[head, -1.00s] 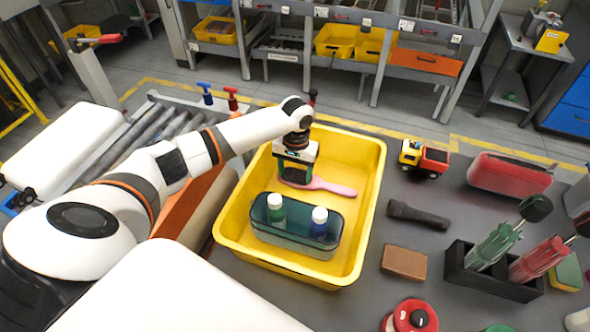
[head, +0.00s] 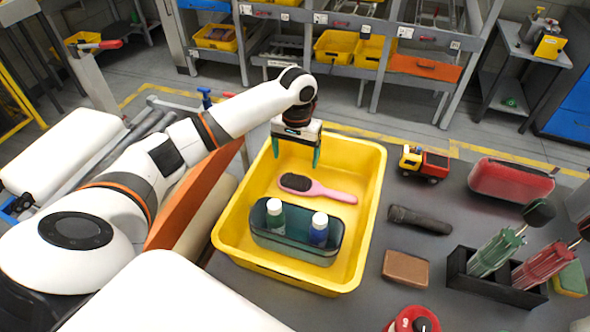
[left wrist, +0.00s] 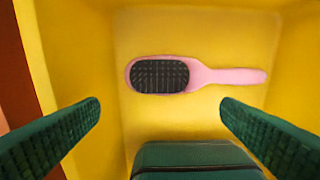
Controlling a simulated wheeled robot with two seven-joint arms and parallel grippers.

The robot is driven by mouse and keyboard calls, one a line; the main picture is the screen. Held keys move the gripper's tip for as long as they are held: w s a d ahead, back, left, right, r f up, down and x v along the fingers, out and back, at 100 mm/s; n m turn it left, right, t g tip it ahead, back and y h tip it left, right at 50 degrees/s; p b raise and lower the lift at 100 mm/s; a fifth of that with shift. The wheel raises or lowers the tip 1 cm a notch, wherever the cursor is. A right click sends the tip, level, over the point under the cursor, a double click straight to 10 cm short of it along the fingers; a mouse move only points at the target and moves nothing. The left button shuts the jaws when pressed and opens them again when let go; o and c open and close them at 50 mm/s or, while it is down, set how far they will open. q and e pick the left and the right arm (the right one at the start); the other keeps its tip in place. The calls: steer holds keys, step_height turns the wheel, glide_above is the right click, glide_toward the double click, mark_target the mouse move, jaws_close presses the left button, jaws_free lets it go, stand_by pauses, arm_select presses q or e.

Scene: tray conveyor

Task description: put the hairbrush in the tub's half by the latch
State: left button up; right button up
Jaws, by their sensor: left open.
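The hairbrush (head: 318,189), pink with a dark bristle pad facing up, lies on the floor of the yellow tub (head: 371,220), in its far part. In the left wrist view the hairbrush (left wrist: 222,76) lies crosswise, pad left and handle right. A teal oval container (head: 297,246) with two white-capped bottles sits in the near part of the tub. My left gripper (head: 296,153) is open and empty above the hairbrush, apart from it; its fingers also show in the left wrist view (left wrist: 161,105). I cannot make out a latch. My right gripper is not in view.
Right of the tub lie a toy truck (head: 425,163), a dark flashlight (head: 419,218) and a brown block (head: 405,268). A black holder (head: 495,279) with green and red items and a red container (head: 510,179) stand farther right. An orange panel (head: 190,192) is left of the tub.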

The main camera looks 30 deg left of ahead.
arm_select(q)
step_height(320, 180, up, 4)
steer(key=shift+w+f, duration=0.1)
steer(key=shift+f, duration=0.1)
stand_by(0.6)
